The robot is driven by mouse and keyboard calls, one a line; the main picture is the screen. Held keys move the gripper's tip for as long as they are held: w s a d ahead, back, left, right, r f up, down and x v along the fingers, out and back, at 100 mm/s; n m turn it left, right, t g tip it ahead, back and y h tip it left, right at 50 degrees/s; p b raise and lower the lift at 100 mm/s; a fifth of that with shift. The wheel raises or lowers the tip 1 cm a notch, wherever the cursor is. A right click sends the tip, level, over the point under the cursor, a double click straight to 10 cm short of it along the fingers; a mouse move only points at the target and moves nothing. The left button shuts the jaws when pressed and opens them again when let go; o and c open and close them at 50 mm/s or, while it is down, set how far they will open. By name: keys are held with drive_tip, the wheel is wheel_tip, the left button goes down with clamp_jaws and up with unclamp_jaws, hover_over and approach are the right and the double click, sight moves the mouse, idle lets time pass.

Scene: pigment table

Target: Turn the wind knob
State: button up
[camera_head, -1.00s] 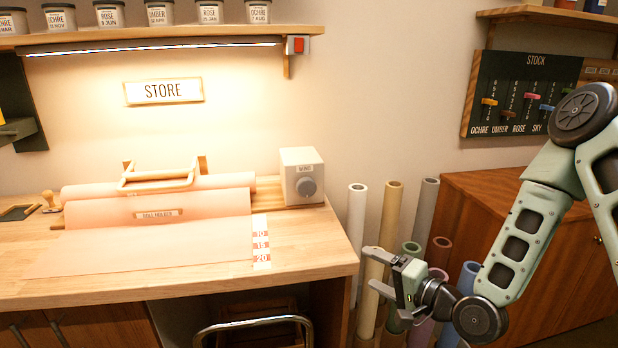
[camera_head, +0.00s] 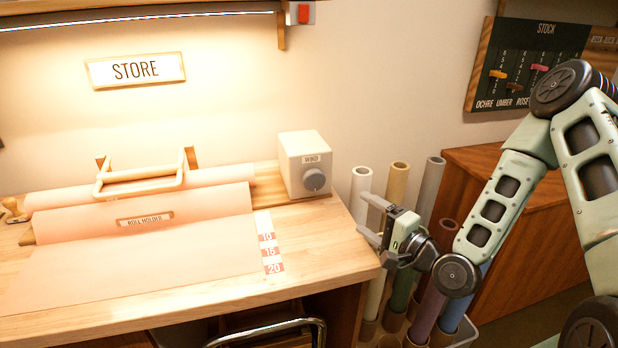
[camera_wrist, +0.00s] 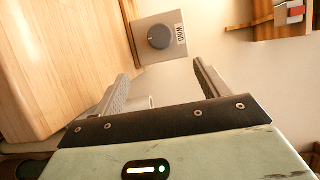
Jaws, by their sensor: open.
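The wind knob (camera_head: 314,180) is a round grey dial on the front of a white box (camera_head: 302,150) labelled WIND. The box stands at the right back of the wooden table. In the wrist view the knob (camera_wrist: 161,36) shows ahead of my fingers, a little above the gap between them. My gripper (camera_head: 368,218) is open and empty, to the right of and below the knob, beyond the table's right edge. It is apart from the knob. In the wrist view my gripper (camera_wrist: 163,82) has its two fingers spread wide.
A pink paper roll in a roll holder (camera_head: 145,219) lies on the table (camera_head: 330,235), beside a strip marked 10, 15, 20. Several upright tubes (camera_head: 397,180) stand right of the table, close around my gripper. A shelf with a red switch (camera_head: 303,13) hangs above.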

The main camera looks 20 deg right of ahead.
sight(317, 182)
drive_tip(key=b+x, duration=0.2)
drive_tip(key=x, duration=0.1)
drive_tip(key=shift+s+f+b, duration=0.1)
drive_tip(key=shift+f+b, duration=0.1)
drive_tip(key=shift+b, duration=0.2)
drive_tip(key=shift+w+b, duration=0.3)
drive_tip(key=shift+b, duration=0.3)
drive_tip(key=w+b, duration=0.1)
drive_tip(key=b, duration=0.2)
drive_tip(key=shift+a, duration=0.15)
drive_tip(key=w+b, duration=0.1)
drive_tip(key=b, duration=0.3)
drive_tip(key=shift+a+b, duration=0.35)
drive_tip(key=shift+a, duration=0.05)
drive_tip(key=p+x, duration=0.1)
drive_tip(key=x, duration=0.5)
drive_tip(key=p+x, duration=0.1)
drive_tip(key=x, duration=0.4)
drive_tip(key=shift+w+a+r, duration=0.1)
drive_tip(key=shift+w+r, duration=0.15)
drive_tip(key=shift+w, duration=0.1)
drive_tip(key=c, duration=1)
